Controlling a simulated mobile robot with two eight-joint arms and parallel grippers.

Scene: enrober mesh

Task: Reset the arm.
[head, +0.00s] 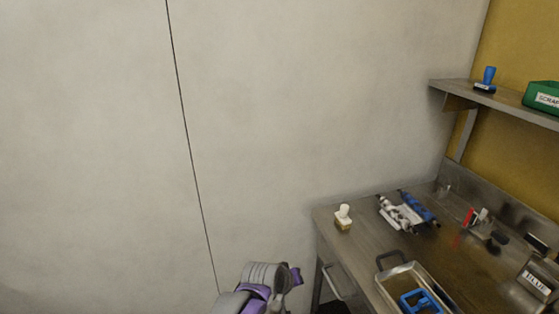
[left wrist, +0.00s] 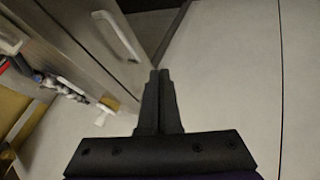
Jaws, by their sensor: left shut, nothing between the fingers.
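My left gripper (left wrist: 160,76) shows in the left wrist view with its two dark fingers together and nothing between them. Its fingertips are in front of the pale floor or wall and close beside the bench front in that picture; I cannot tell the exact gap. In the head view a grey and purple part of my arm shows at the bottom centre, left of the bench, and the gripper's fingers cannot be made out there. My right gripper is in neither view.
A metal bench (head: 345,253) stands at the right, with a handled tray (head: 389,276), a blue frame (head: 420,300), rollers (head: 417,207) and a small white-topped block (head: 343,217). A shelf (head: 456,88) above holds a blue stamp (head: 487,78) and a green bin (head: 543,97). The left side is bare wall.

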